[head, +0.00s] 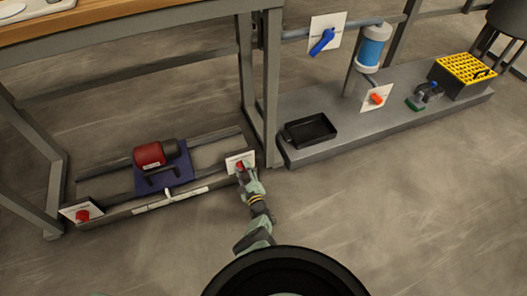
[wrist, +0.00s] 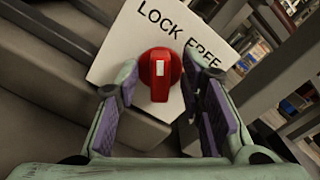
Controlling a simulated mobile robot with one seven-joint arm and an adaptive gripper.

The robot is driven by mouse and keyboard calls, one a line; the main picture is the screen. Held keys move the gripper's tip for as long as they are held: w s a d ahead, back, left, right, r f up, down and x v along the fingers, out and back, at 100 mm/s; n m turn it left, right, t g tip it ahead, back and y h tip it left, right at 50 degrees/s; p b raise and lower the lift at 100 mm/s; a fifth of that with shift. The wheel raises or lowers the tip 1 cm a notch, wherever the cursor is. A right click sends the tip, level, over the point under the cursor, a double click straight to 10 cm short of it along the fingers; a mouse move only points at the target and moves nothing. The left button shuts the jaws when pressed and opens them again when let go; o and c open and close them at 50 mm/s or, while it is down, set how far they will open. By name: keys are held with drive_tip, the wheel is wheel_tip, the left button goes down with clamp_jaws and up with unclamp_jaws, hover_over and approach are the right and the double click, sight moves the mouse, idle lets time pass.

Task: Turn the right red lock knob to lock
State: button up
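The right red lock knob (wrist: 160,74) is mounted on a white plate marked LOCK and FREE (wrist: 133,40). Its white pointer mark stands roughly upright in the wrist view, between the two words. In the head view the plate (head: 233,158) is at the right end of the low rail frame, and the knob (head: 240,165) is partly hidden by my gripper. My gripper (wrist: 162,92) is open, with one finger on each side of the knob. A gap shows on the right side; contact on the left cannot be told.
A second red knob (head: 82,215) sits on a plate at the frame's left end. A red and dark motor-like unit (head: 150,155) stands on a blue base between them. A table leg (head: 246,80) rises just behind the right plate. The floor in front is clear.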

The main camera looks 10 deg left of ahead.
drive_tip(key=m, duration=0.7)
drive_tip(key=shift+w+d+r+m, duration=0.1)
drive_tip(key=shift+w+d+m, duration=0.05)
drive_tip(key=shift+m, duration=0.15)
drive_tip(key=m, duration=0.5)
drive_tip(key=shift+d+m, duration=0.1)
drive_tip(key=shift+m, duration=0.3)
drive_tip(key=p+v, duration=0.6)
drive_tip(key=v, duration=0.5)
drive_tip(key=w+d+r+n+g+y+b, duration=0.1)
drive_tip(key=w+d+r+n+g, duration=0.2)
drive_tip(key=w+d+n, duration=0.4)
drive_tip(key=w+d+r+n+g, duration=0.3)
drive_tip(key=w+r+n, duration=0.1)
drive_tip(key=n, duration=0.6)
drive_tip(key=w+d+r+n+h, duration=0.2)
drive_tip(key=w+r+n, duration=0.2)
drive_tip(key=r, duration=0.3)
drive_tip(key=w+d+r+n+h, duration=0.2)
drive_tip(key=w+r+n, duration=0.2)
drive_tip(key=r, duration=0.4)
drive_tip(key=shift+n, duration=0.6)
